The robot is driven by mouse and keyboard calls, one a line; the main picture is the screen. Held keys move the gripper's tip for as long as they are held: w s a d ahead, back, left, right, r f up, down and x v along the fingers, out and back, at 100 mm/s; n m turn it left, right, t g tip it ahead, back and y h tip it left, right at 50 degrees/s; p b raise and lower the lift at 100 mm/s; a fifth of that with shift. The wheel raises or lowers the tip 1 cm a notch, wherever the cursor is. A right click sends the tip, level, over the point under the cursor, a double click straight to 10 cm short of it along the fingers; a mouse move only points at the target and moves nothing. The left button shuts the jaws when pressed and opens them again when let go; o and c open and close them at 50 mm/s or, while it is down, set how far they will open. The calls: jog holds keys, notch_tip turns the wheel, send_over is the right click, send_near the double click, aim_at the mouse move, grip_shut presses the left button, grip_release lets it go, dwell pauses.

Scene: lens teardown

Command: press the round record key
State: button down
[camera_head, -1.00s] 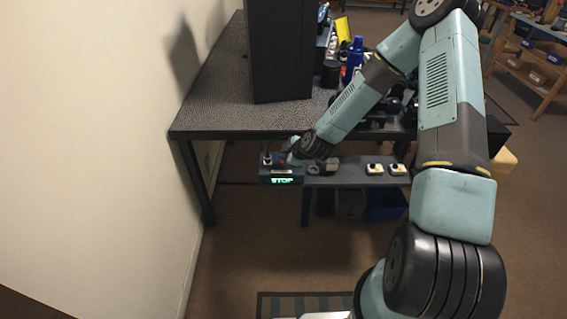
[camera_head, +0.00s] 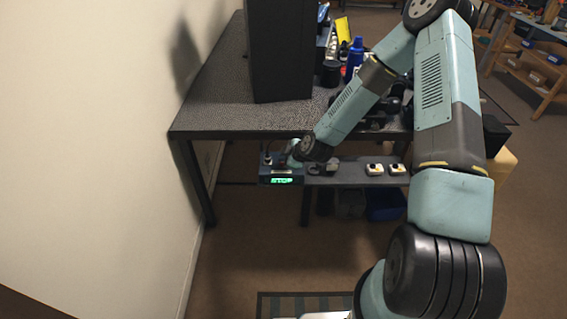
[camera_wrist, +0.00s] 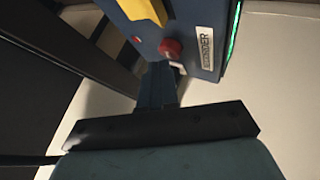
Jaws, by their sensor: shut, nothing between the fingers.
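The recorder (camera_head: 268,179) is a small dark blue box at the left end of the low shelf in the head view. Its front display (camera_head: 282,180) is lit green with dark, unreadable characters. In the wrist view the recorder (camera_wrist: 200,15) carries a label reading "RECORDER" and a round red key (camera_wrist: 172,47). My gripper (camera_wrist: 163,80) is shut and empty, its tips close to the red key. I cannot tell whether they touch it. In the head view my gripper (camera_head: 294,153) is at the recorder's top, partly hidden by my wrist, and the key is hidden.
Two pale blocks with dark tops (camera_head: 384,169) stand farther right on the shelf (camera_head: 345,178).

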jog(key=shift+f, duration=0.3)
dwell(0.4)
jog(key=shift+r, duration=0.9)
jog(key=shift+r, duration=3)
